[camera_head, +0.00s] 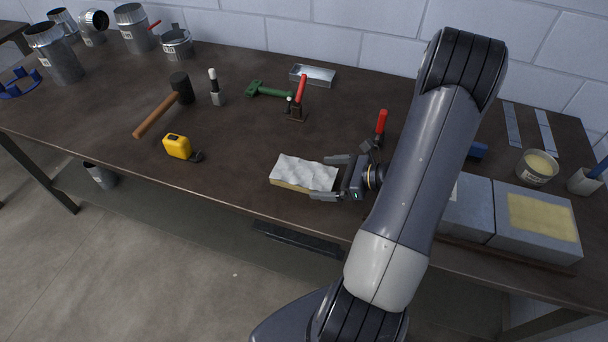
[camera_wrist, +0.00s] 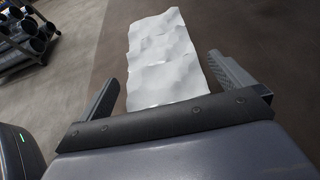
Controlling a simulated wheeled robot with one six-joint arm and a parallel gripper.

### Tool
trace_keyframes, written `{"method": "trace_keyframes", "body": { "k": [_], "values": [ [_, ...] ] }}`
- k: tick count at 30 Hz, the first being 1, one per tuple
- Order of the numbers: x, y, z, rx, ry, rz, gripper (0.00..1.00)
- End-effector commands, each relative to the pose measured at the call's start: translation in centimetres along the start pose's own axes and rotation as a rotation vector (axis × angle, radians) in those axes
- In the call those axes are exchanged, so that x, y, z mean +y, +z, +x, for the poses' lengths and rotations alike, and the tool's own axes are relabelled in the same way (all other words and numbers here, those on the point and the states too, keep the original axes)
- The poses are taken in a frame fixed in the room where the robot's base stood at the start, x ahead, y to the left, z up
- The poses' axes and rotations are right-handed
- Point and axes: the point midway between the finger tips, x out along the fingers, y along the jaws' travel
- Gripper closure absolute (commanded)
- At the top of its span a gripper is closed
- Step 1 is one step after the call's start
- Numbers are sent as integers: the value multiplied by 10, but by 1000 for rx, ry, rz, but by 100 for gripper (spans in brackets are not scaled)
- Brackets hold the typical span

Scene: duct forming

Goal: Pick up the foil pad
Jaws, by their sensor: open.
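The foil pad (camera_head: 305,172) is a block with a crumpled silvery-white top and a yellowish side, lying flat near the front edge of the dark workbench. In the wrist view the pad (camera_wrist: 163,58) stretches away from between the fingers, its near end close to the jaw opening. My gripper (camera_head: 333,178) is open at the pad's right end. In the wrist view my gripper's fingers (camera_wrist: 165,85) stand one on either side of the pad's near end. I cannot tell whether either finger touches it.
A yellow tape measure (camera_head: 178,146) and a mallet (camera_head: 158,113) lie to the left. Red-handled clamps (camera_head: 299,98) and a metal tray (camera_head: 312,75) are behind. Grey blocks (camera_head: 468,212) stand to the right.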

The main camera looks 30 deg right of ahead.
Motion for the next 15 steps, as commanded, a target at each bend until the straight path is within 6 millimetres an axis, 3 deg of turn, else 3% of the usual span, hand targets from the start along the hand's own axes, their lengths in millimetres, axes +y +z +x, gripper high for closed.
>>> {"method": "trace_keyframes", "body": {
  "k": [7, 15],
  "values": [
    [-1, -1, 34, 0, 4, -1, 0],
    [-2, -2, 42, 0, 1, -1, 0]
  ]
}}
